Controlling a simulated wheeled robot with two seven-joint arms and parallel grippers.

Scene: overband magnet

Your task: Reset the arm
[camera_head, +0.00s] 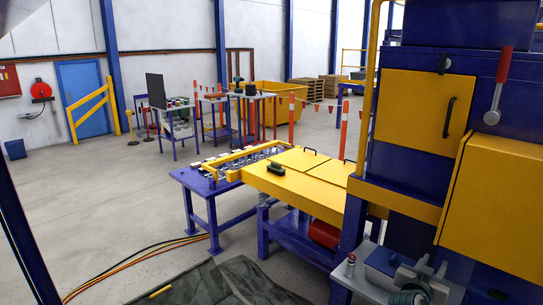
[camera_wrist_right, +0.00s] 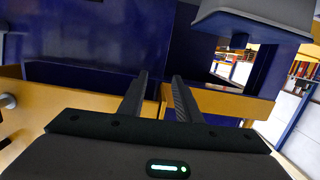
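My right gripper shows in the right wrist view (camera_wrist_right: 160,78), with its two dark fingers apart and nothing between them. Its fingers point toward a dark blue panel (camera_wrist_right: 110,45) and a yellow beam (camera_wrist_right: 215,103); I cannot tell the distance. In the head view, grey and teal rounded parts at the bottom right look like my right arm, but no fingers can be made out there. A lever with a red handle (camera_head: 504,64) and grey hub is on the blue and yellow machine (camera_head: 425,110), its handle pointing up. My left gripper is not in view.
A low yellow-topped table (camera_head: 310,190) adjoins the machine, with a dark object (camera_head: 277,170) on it. A grey-topped stand (camera_head: 350,282) is at the lower right. Cables (camera_head: 150,255) cross the floor at the lower left. The floor (camera_head: 100,200) at left is mostly clear.

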